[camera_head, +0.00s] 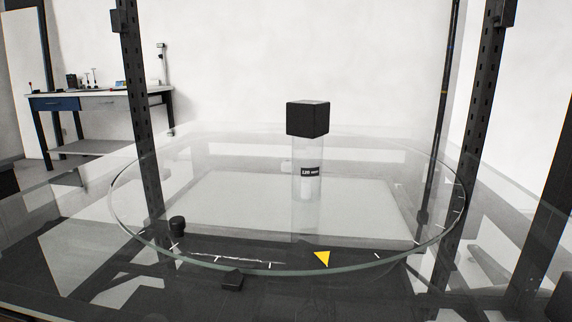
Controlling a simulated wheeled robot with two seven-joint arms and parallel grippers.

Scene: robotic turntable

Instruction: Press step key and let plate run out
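A round clear plate (135,232) with white tick marks along its rim lies in the middle of the head view. A yellow triangle (322,258) is at its front rim, right of centre. A small black block (232,280) sits just outside the front rim, left of centre. A short black knob (177,226) stands near the left front rim. I cannot tell which of these is the step key. A black cube (308,119) sits above a clear cylinder with a dark label (310,171) on the plate. Neither gripper shows.
The plate is over a clear tabletop (60,250). Dark perforated posts (140,130) rise at left and right (478,120) behind it. A workbench (100,100) with small items stands at the back left. The plate's left half looks mostly clear.

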